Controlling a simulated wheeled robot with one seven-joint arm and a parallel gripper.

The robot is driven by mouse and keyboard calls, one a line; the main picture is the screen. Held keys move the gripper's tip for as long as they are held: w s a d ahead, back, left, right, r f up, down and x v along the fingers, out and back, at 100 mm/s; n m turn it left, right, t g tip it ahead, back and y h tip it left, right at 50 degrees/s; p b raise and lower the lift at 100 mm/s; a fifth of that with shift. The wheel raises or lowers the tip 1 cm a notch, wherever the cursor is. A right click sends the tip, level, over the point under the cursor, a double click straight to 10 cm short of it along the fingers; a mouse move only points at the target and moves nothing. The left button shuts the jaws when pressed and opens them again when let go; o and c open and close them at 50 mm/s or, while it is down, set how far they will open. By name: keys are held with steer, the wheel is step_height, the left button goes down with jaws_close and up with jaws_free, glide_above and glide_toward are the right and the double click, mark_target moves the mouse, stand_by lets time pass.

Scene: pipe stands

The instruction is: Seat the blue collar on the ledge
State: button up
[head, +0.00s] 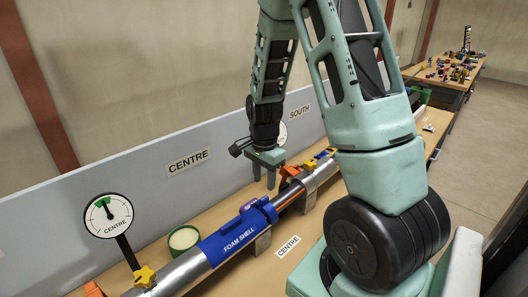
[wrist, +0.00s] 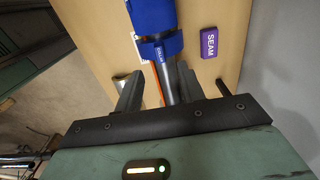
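The blue collar (head: 262,208) sits around the pipe at the right end of the long blue foam shell (head: 228,236). In the wrist view the collar (wrist: 160,47) shows just beyond my fingertips, with small lettering on it. My gripper (head: 264,184) is open and empty, pointing down above the pipe near the collar. In the wrist view my gripper's two fingers (wrist: 158,80) stand apart, with the bare grey pipe (wrist: 172,80) and an orange strip showing between them. I cannot pick out the ledge for certain.
A purple SEAM block (wrist: 208,42) lies on the bench right of the pipe. A gauge (head: 108,216), a yellow knob (head: 145,275) and a green round container (head: 184,238) stand near the shell. Orange parts (head: 289,171) are behind my gripper. A grey back panel (head: 130,178) borders the bench.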

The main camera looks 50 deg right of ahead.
mark_target(263, 198)
step_height(263, 198, up, 10)
steer(key=b, duration=0.1)
steer(key=shift+a, duration=0.15)
stand_by(0.5)
steer(key=s+a+f+n+b, duration=0.1)
steer(key=s+a+n, duration=0.1)
steer(key=a+n, duration=0.7)
steer(key=s+a+f+n+b, duration=0.15)
steer(key=a+n, duration=0.25)
steer(key=a, duration=0.8)
steer(key=s+a+f+n+b, duration=0.1)
steer(key=s+a+n, duration=1.1)
steer(key=s+n, duration=0.1)
steer(key=shift+s+y, duration=0.2)
steer(key=shift+y, duration=0.1)
steer(key=shift+f, duration=0.1)
